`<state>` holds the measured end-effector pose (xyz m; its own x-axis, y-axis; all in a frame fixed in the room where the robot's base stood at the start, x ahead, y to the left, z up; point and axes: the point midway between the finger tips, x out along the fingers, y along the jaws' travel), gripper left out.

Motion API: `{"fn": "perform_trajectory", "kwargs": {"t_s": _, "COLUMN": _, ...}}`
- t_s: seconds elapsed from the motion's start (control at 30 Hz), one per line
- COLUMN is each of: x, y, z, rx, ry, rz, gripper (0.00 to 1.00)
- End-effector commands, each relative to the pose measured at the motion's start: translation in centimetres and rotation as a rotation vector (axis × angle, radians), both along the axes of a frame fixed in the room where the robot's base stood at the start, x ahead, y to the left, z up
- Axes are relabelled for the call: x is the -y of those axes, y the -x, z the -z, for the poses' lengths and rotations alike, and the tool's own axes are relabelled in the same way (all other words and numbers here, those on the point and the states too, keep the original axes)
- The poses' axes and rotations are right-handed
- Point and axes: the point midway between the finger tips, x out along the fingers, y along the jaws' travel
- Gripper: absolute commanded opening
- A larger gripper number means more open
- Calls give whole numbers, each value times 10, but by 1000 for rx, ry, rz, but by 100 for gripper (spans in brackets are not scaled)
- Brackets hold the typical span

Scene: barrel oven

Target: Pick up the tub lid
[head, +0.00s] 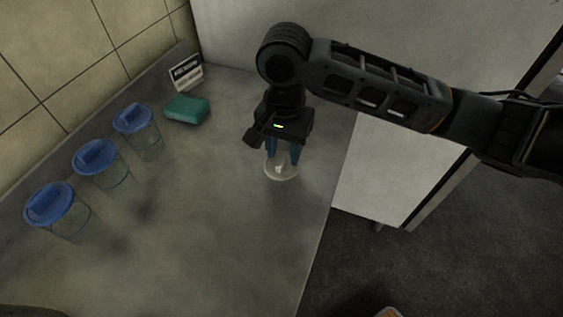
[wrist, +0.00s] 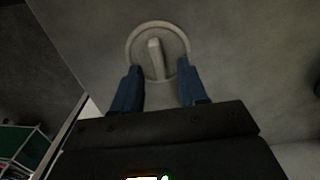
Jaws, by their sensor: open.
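The tub lid (head: 281,172) is a pale, round disc with a raised bar handle, lying on the grey counter. It also shows in the wrist view (wrist: 172,38), with its handle (wrist: 155,60) standing up across the middle. My gripper (head: 283,160) points down over the lid in the head view. In the wrist view my gripper (wrist: 158,76) is open, its two blue fingers on either side of the handle's near end. Nothing is held. I cannot tell whether the fingertips touch the lid.
Several clear jars with blue lids (head: 97,158) stand along the tiled wall at the left. A green block (head: 187,109) and a small sign (head: 186,73) sit at the back. A white panel (head: 385,170) borders the counter's right. The front of the counter (head: 220,250) is clear.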

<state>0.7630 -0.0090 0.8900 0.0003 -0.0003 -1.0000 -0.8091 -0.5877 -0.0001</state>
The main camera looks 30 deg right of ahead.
Motion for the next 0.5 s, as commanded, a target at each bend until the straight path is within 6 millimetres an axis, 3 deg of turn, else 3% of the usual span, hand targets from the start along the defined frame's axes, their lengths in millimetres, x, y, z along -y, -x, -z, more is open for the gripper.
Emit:
{"fn": "perform_trajectory", "kwargs": {"t_s": 0.13, "x": 0, "y": 0, "z": 0, "rx": 0, "ry": 0, "rz": 0, "gripper": 42}}
{"fn": "perform_trajectory", "kwargs": {"t_s": 0.5, "x": 0, "y": 0, "z": 0, "rx": 0, "ry": 0, "rz": 0, "gripper": 6}}
